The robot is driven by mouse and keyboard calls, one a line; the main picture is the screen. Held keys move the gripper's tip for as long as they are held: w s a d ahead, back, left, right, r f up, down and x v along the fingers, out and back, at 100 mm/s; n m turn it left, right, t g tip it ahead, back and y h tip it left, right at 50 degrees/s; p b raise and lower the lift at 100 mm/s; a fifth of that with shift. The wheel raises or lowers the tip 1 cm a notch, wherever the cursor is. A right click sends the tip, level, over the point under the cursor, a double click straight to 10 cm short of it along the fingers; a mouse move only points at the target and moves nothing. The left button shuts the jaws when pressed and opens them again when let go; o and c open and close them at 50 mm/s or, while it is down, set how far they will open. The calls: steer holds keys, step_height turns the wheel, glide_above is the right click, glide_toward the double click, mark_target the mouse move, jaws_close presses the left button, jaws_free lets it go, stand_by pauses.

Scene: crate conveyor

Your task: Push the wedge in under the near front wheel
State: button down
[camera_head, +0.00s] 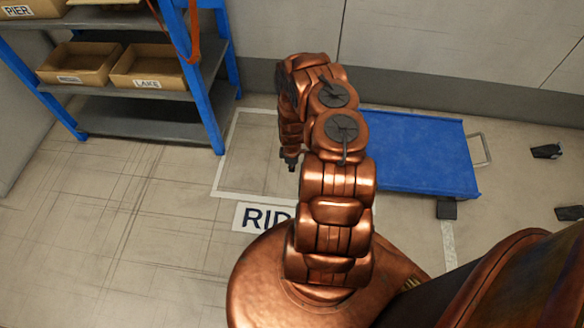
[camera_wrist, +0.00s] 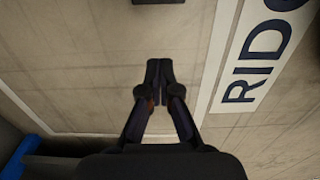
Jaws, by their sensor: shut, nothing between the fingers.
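A flat blue cart (camera_head: 420,150) stands on the floor right of my arm, with a grey handle at its right end. Its left end is hidden behind my arm. A black block (camera_head: 446,208) sits at its near edge; I cannot tell whether it is a wheel or the wedge. In the wrist view a dark piece (camera_wrist: 160,2) is cut off at the top edge, ahead of the fingertips; it is too cropped to identify. My gripper (camera_head: 290,165) points down left of the cart, over the white-outlined floor area. In the wrist view its fingers (camera_wrist: 159,70) are together and empty.
A blue-framed shelf (camera_head: 215,125) with cardboard bins stands at the left. A floor sign reading "RID" (camera_head: 262,217) is partly covered by my arm. Two dark pieces lie at the right, one farther (camera_head: 546,151) and one nearer (camera_head: 570,213). Floor at left is clear.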

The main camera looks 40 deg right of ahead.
stand_by(0.3)
steer(key=w+a+r+m+g, duration=0.1)
steer(key=a+r+m+g, duration=0.2)
steer(key=r, duration=2.2)
steer(key=s+a+r+m, duration=0.1)
steer(key=s+a+r, duration=0.2)
steer(key=a+r, duration=0.4)
steer(key=s+a+r+m, duration=0.2)
steer(key=a+r, duration=0.2)
steer(key=r, duration=0.5)
steer(key=s+a+r+m, duration=0.1)
steer(key=s+a+r, duration=0.5)
steer(key=s, duration=0.5)
steer(key=s+a+r, duration=0.7)
steer(key=s+a, duration=0.2)
steer(key=s, duration=0.2)
steer(key=shift+s+a+r+m+g, duration=0.25)
steer(key=shift+s+r+m+g, duration=0.05)
steer(key=shift+s+m+g, duration=0.1)
steer(key=c, duration=1.8)
jaws_free()
steer(key=shift+c, duration=0.2)
